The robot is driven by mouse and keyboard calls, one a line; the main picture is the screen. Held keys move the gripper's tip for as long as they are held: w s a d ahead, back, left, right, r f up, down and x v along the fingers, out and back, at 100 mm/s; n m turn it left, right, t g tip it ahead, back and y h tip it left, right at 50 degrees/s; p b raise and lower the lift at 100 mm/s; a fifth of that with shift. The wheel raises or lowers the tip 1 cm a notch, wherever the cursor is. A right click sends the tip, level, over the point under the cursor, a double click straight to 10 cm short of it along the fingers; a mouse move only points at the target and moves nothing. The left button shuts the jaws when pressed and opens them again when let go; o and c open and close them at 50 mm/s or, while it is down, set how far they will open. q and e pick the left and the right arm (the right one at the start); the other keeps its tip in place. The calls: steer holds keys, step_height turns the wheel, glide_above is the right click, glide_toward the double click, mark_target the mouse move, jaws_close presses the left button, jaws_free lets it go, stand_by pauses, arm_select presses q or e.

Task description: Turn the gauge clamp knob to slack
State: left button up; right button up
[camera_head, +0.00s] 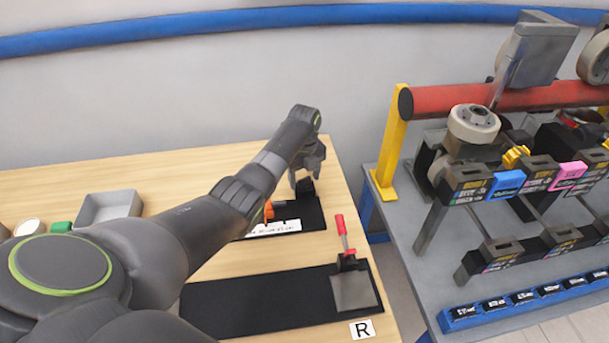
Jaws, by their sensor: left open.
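My left arm reaches from the lower left across the wooden table. My left gripper (309,168) is open, with its fingers pointing down just above a small black block (305,186). That block stands at the back right of a black base (312,214), which also carries an orange part (269,210) and a white label strip (274,228). This may be the gauge with its clamp; my arm hides part of it. I cannot tell which part is the knob, or whether the fingers touch the block. My right gripper is not in view.
In front lies a long black base (250,305) with a grey plate (354,292) and a red-handled lever (341,230). A grey tray (108,207) stands at left. Across a gap, a grey bench (400,220) holds a red tube (450,98), a yellow post (392,135) and train parts.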

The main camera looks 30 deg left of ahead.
arm_select(q)
steer(key=c, duration=1)
